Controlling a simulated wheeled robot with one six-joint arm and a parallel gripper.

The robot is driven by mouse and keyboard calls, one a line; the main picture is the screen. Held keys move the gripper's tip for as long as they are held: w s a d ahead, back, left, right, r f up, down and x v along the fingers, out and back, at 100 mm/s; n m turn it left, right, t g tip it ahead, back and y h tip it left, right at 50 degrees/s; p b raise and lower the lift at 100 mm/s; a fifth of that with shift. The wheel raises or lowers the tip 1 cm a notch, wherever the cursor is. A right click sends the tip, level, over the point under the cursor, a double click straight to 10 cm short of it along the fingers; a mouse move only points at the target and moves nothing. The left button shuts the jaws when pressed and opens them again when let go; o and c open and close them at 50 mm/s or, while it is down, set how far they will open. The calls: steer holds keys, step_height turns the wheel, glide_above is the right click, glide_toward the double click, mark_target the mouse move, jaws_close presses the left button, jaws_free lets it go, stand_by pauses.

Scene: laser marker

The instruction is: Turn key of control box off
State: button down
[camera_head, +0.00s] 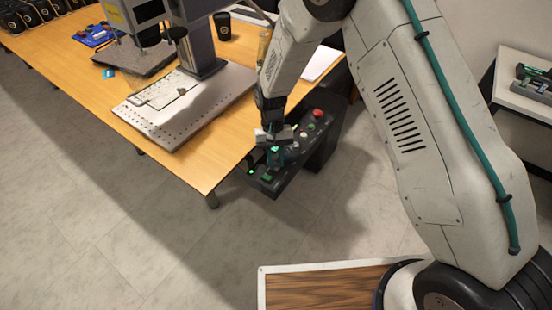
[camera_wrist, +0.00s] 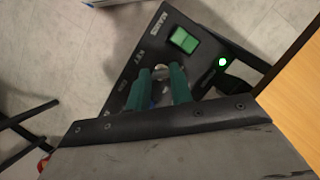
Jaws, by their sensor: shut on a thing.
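The control box (camera_head: 298,165) is a dark box at the right edge of the wooden table in the head view. It carries a red button, other small buttons and a lit green lamp. In the wrist view its dark panel (camera_wrist: 205,60) shows a green switch (camera_wrist: 184,40), a lit green light (camera_wrist: 222,62) and white lettering, partly "KEY". My gripper (camera_wrist: 163,85) has teal fingers close together at the round metal key switch (camera_wrist: 161,72), shut on the key there. The key itself is mostly hidden between the fingers. In the head view my gripper (camera_head: 272,150) is over the box's near end.
The wooden table (camera_head: 200,172) lies left of the box, with a perforated plate (camera_head: 170,128) under the marker machine's column (camera_head: 200,50). A black cup (camera_head: 222,26) stands behind. The floor in front of the table is clear.

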steer(key=c, duration=1.2)
jaws_free()
steer(key=shift+c, duration=0.2)
steer(key=shift+r, duration=0.1)
steer(key=v, duration=0.7)
steer(key=shift+w+r, duration=0.2)
steer(key=shift+r, duration=0.05)
steer(key=s+d+r+t, duration=0.3)
steer(key=s+d+r, duration=0.9)
steer(key=s+r, duration=0.3)
steer(key=s+d+r+m+t, duration=0.1)
steer(key=s+d+r+t, duration=0.1)
steer(key=s+d+r, duration=1)
steer(key=s+r, duration=0.4)
steer(key=shift+m+t+y, duration=0.3)
steer(key=shift+t, duration=0.1)
